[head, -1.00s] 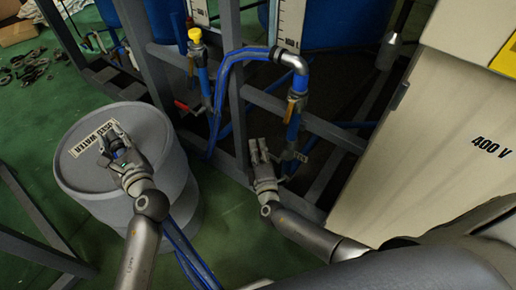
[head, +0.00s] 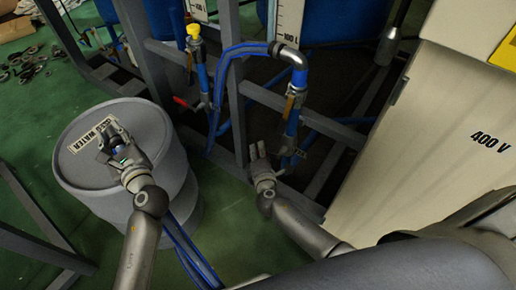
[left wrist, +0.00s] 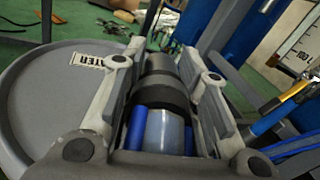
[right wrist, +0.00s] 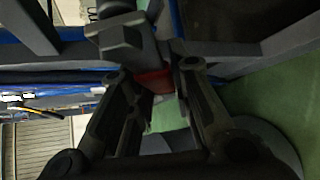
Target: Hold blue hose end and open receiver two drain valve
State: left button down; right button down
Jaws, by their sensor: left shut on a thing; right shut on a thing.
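My left gripper (head: 112,143) is shut on the blue hose end (left wrist: 165,132), with a dark fitting between its fingers. It holds this over the grey drum (head: 85,172), whose label reads "USED WATER". My right gripper (head: 258,150) is low beside the right-hand blue pipe, left of the grey lower valve body (head: 290,160). In the right wrist view a red handle (right wrist: 153,82) sits between its fingers, which are shut on it. That handle is hidden behind the gripper in the head view.
Another blue pipe (head: 203,78) with a yellow top and a red handle (head: 180,102) stands to the left. A cabinet marked "400 V" (head: 440,150) stands close on the right. Grey frame bars surround the pipes. Blue hoses (head: 190,255) run down past the drum.

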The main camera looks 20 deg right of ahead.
pick_arm(q)
jog(key=shift+f, duration=0.1)
pick_arm(e)
jog(key=shift+s+d+f+n+g+h, duration=0.4)
jog(key=shift+f+n+g, duration=0.2)
jog(key=shift+g, duration=0.25)
jog(key=shift+s+d+f+n+g+h, duration=0.25)
jog(key=shift+s+d+f+n+g, duration=0.1)
jog(key=shift+s+f+n+g, duration=0.35)
jog(key=shift+s+d+f+n+g+h, duration=0.3)
jog(key=shift+d+f+n+g+h, duration=0.15)
jog(key=shift+g, duration=0.5)
jog(key=shift+a, duration=0.1)
jog(key=c, duration=1.3)
grip_release()
pick_arm(q)
jog(key=shift+d, duration=0.1)
pick_arm(e)
jog(key=shift+a, duration=0.1)
jog(key=v, duration=1.2)
jog(key=shift+r, duration=0.1)
